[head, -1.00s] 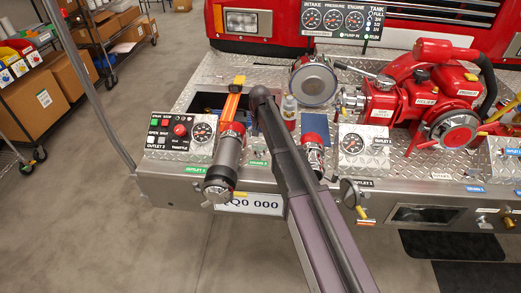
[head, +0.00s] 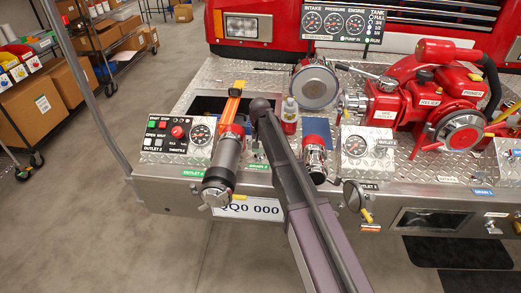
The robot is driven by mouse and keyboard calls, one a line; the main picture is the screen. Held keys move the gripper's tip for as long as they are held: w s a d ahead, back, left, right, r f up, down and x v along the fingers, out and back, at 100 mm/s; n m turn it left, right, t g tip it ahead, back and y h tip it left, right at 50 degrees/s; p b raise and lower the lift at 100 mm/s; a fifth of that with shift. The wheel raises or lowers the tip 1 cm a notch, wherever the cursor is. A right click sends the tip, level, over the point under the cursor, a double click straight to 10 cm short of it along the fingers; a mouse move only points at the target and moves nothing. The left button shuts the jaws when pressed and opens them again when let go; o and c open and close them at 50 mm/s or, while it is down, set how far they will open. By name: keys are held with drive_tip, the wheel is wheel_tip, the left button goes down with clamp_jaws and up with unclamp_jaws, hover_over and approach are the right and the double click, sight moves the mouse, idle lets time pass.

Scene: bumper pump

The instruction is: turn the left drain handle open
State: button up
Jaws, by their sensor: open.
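A green label (head: 258,166), too small to read surely, sits on the left of the truck's bumper. My arm crosses in front of the area beside it. A small yellow piece (head: 240,197) shows at the front edge above the number plate; I cannot tell whether it is the left drain handle. Most of that spot is hidden by the dark-grey outlet pipe and my arm. My gripper does not show; only the elbow and links of my arm are visible.
The grey outlet pipe (head: 222,168) stands left of my arm, a chrome-and-red fitting (head: 315,158) right of it. A dark valve with a yellow tip (head: 366,216) hangs from the front edge. A red pump (head: 430,95) stands at right. Floor at lower left is clear.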

drive_tip(key=c, duration=0.8)
drive_tip(key=shift+d, duration=0.15)
